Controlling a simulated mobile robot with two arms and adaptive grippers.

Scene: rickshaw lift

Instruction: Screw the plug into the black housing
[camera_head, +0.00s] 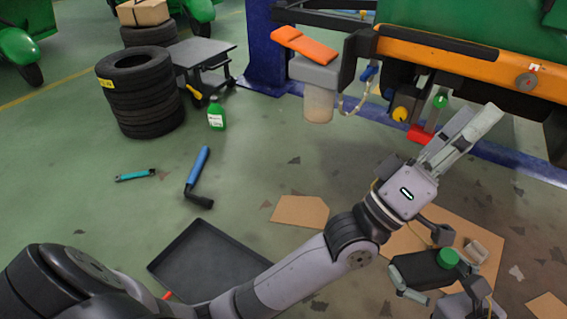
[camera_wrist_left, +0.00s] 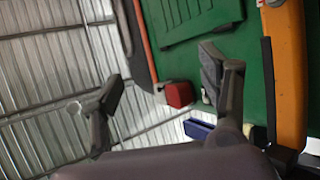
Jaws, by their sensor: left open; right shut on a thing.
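Dark parts under the rickshaw, possibly including the black housing (camera_head: 402,94), carry a round yellow piece (camera_head: 401,114) and a round green piece (camera_head: 440,101). I cannot tell which piece is the plug. My left gripper (camera_head: 480,112) reaches up just right of them, apart from the yellow piece. In the left wrist view, the left gripper (camera_wrist_left: 172,74) has its fingers spread with nothing between them. The lower part of the right gripper is cut off.
The green rickshaw body (camera_head: 465,18) with its orange beam (camera_head: 440,52) overhangs the left gripper. A red block (camera_head: 419,135) hangs low beside it. A black tray (camera_head: 212,262), cardboard (camera_head: 300,211), a blue-handled tool (camera_head: 198,172) and a green bottle (camera_head: 216,116) are on the floor.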

